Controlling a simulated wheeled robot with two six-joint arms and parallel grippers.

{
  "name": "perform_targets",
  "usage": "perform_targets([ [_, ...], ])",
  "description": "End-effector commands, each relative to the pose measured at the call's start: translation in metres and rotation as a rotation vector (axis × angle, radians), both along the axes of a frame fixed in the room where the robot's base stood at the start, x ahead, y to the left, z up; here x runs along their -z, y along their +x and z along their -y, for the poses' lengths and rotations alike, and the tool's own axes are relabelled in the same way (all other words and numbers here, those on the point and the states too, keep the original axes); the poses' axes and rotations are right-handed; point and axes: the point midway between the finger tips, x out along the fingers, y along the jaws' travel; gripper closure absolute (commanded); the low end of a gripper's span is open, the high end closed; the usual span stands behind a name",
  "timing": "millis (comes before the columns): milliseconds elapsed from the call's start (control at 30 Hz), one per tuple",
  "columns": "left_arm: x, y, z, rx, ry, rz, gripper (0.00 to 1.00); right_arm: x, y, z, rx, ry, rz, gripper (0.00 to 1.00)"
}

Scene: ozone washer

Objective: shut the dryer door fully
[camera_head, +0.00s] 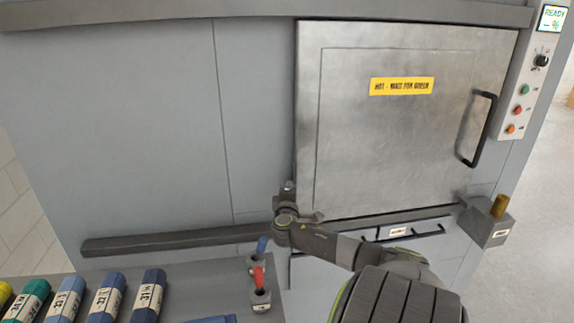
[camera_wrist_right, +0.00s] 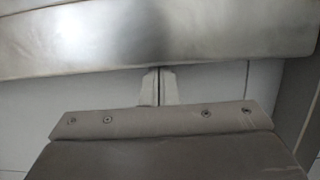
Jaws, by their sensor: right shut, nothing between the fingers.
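The dryer door (camera_head: 385,140) is a brushed steel panel with a yellow hot-warning label (camera_head: 402,86) and a black bar handle (camera_head: 478,129) near its right edge. It stands across the right part of the grey machine front, with a dark line along its left edge. I cannot tell whether it is fully shut. My right gripper (camera_head: 288,187) is shut and empty by the door's lower left corner. In the right wrist view, the closed fingertips (camera_wrist_right: 160,70) lie just below the steel door's edge (camera_wrist_right: 160,45); contact is unclear. My left gripper is not in view.
A long grey rail (camera_head: 170,241) runs below the door level, another (camera_head: 200,13) above. A control panel (camera_head: 527,100) with a READY screen is at right. A box with a brass cylinder (camera_head: 500,206) juts out lower right. Coloured labelled rolls (camera_head: 105,297) lie lower left.

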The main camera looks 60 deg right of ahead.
Motion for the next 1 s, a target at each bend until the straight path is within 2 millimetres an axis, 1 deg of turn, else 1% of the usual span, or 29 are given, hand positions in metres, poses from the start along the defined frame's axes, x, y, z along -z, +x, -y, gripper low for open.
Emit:
perform_targets([
  [167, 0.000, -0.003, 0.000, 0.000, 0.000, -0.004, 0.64, 0.000, -0.002, 0.001, 0.007, -0.005, -0.003, 1.00],
  [267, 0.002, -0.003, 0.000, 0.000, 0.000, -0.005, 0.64, 0.000, -0.004, -0.004, 0.006, -0.005, -0.003, 1.00],
  [367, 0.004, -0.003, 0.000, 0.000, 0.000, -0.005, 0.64, 0.002, -0.009, -0.014, 0.005, -0.004, -0.005, 1.00],
  [667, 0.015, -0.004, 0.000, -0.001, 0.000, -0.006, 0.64, 0.003, -0.029, -0.060, 0.000, 0.000, -0.002, 1.00],
  [1000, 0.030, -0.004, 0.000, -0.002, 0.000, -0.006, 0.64, 0.003, -0.056, -0.118, -0.002, 0.001, 0.000, 1.00],
])
